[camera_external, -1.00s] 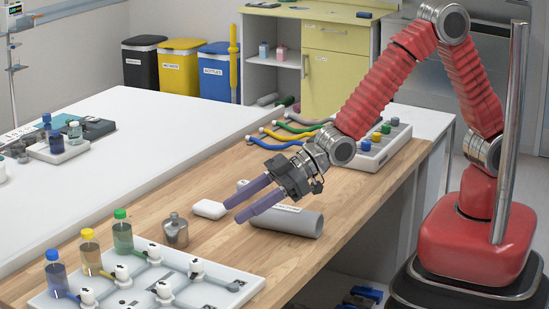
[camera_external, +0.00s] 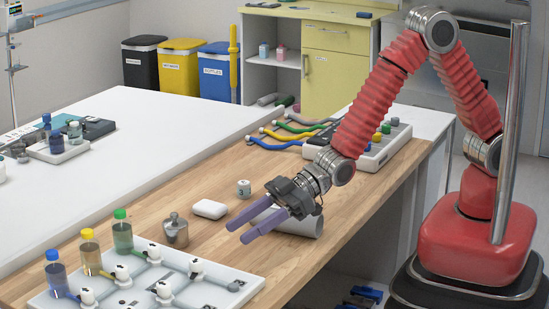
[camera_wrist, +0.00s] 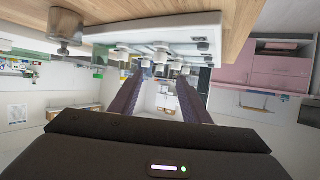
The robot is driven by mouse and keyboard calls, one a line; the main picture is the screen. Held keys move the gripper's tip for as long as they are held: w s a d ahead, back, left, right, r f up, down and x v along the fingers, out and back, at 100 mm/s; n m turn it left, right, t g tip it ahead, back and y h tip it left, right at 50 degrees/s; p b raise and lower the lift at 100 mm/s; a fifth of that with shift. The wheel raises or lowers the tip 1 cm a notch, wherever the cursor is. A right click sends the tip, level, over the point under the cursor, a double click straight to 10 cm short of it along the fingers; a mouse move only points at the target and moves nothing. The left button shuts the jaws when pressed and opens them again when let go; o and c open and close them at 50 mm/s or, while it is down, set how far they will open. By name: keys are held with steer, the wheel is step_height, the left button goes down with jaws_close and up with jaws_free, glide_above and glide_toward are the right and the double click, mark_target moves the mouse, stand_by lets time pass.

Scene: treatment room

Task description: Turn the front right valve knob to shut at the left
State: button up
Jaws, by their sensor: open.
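The white valve board (camera_external: 225,292) lies at the front left of the wooden bench. It carries several white knobs, including one at its right (camera_external: 196,267) and one nearer the front (camera_external: 164,290); I cannot tell for sure which is the front right valve knob, or how far each is turned. My gripper (camera_external: 240,232) has two purple fingers, apart and empty, above the bench behind the board's right end, touching no knob. In the wrist view the board's edge (camera_wrist: 203,47) runs across the top, with small knobs near the fingertips (camera_wrist: 160,71).
A metal pot (camera_external: 175,232) stands just behind the board. A white block (camera_external: 209,209) and a small cylinder marked 3 (camera_external: 243,188) lie behind my gripper. A grey tube (camera_external: 308,224) lies under the arm. Bottles with blue (camera_external: 55,275), yellow and green caps stand along the board's left.

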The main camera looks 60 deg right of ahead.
mark_target(198, 259)
steer(key=shift+a, duration=0.1)
steer(key=shift+x, duration=6.8)
steer(key=c, duration=1)
